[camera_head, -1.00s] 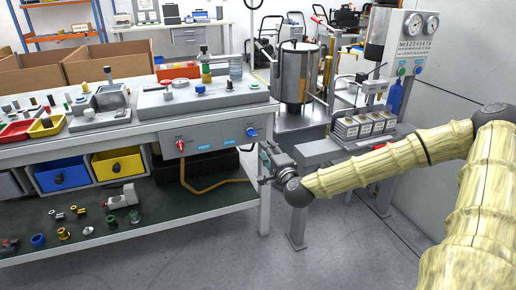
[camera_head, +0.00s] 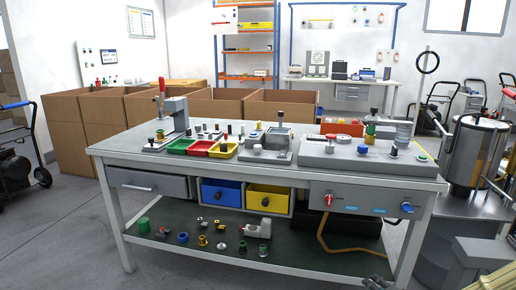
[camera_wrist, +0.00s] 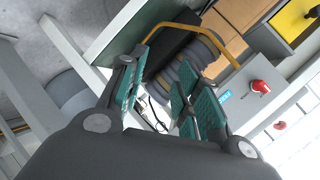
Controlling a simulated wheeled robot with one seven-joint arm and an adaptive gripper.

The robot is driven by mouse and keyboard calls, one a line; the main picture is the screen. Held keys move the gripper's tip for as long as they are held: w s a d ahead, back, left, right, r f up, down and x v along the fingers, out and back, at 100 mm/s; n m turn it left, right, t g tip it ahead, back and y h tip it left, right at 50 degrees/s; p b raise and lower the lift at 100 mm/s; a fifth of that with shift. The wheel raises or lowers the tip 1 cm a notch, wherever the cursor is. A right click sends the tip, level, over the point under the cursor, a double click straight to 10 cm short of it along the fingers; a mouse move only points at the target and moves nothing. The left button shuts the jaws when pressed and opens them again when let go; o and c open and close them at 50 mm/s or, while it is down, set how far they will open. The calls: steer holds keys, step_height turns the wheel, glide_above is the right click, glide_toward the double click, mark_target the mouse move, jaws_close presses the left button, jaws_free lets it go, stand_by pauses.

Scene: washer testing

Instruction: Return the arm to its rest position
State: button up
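My gripper (camera_wrist: 163,97) shows in the wrist view with its two teal-padded fingers spread apart. No object is visible between the pads. In the head view, a dark piece that looks like the tip of my gripper (camera_head: 375,284) shows at the bottom edge, in front of the workbench's lower right. The rest of my arm is out of the head view. In the wrist view, the bench's red knob (camera_wrist: 260,87) and yellow bin (camera_wrist: 293,20) lie beyond the fingers at the right. An orange hose (camera_wrist: 190,27) passes behind them.
The workbench (camera_head: 120,153) carries trays and test fixtures, with a lower shelf (camera_head: 190,262) of fittings. A metal tank (camera_head: 470,160) and grey side stand (camera_head: 485,252) are at the right. Cardboard boxes (camera_head: 215,107) stand behind. Floor at the left front (camera_head: 60,230) is clear.

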steer(key=s+a+f+n+g+y, duration=0.1)
steer(key=s+a+f+n+g, duration=0.2)
steer(key=s+a+f, duration=0.35)
steer(key=s+a+f+n+g, duration=0.3)
steer(key=s+f+n+g, duration=0.1)
steer(key=s+f, duration=0.55)
steer(key=s+a+f+n+g, duration=0.1)
steer(key=s+f+n+g, duration=0.15)
steer(key=s, duration=0.45)
steer(key=s+a+f+n+g+h, duration=0.1)
steer(key=s+f, duration=0.2)
steer(key=s, duration=0.3)
steer(key=s+a+f+n+g, duration=0.2)
steer(key=s+f, duration=0.1)
steer(key=s, duration=0.4)
step_height(320, 180, up, 28)
steer(key=p, duration=2.7)
steer(key=shift+d+f+p, duration=0.15)
steer(key=shift+d+p, duration=0.1)
steer(key=shift+p, duration=0.05)
